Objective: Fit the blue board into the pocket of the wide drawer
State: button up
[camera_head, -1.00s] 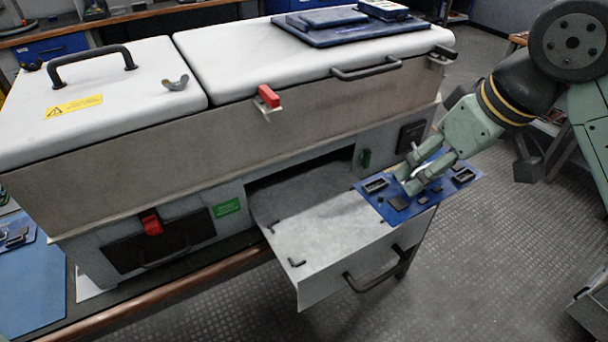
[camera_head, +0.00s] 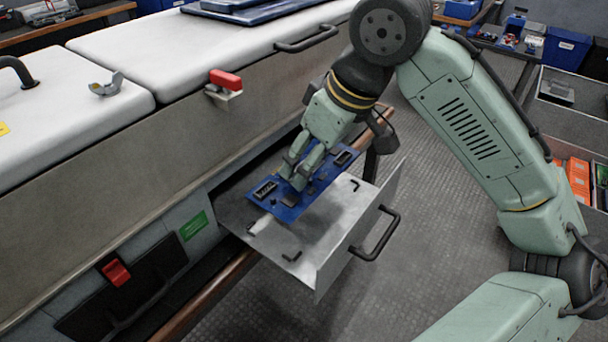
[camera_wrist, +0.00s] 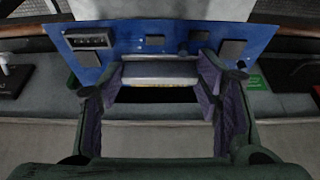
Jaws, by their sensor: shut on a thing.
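The blue board (camera_head: 288,192) is a flat panel with several dark components on its upper face. My gripper (camera_head: 297,176) is shut on it and holds it over the back part of the open wide drawer (camera_head: 335,232). In the wrist view the board (camera_wrist: 130,36) spans the top, with my gripper's fingers (camera_wrist: 165,85) reaching to its lower edge. The drawer is pale grey, pulled out, with a black handle (camera_head: 376,236) and small dark corner brackets on its floor. The board hides part of the drawer floor, and I cannot tell its exact height above it.
The cabinet's long grey front (camera_head: 120,195) stands left of the drawer, with a red latch (camera_head: 224,84) and a green label (camera_head: 194,226). A wooden bench edge (camera_head: 205,295) runs below. The floor right of the drawer is clear.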

aim_at(317, 178)
jog(key=shift+s+a+f, duration=0.1)
jog(key=shift+a+f, duration=0.05)
jog(key=shift+f, duration=0.35)
jog(key=shift+f+b, duration=2.6)
jog(key=shift+b, duration=0.05)
jog(key=shift+p, duration=0.3)
jog(key=shift+f+b, duration=0.5)
jog(key=shift+f, duration=0.35)
jog(key=o, duration=1.3)
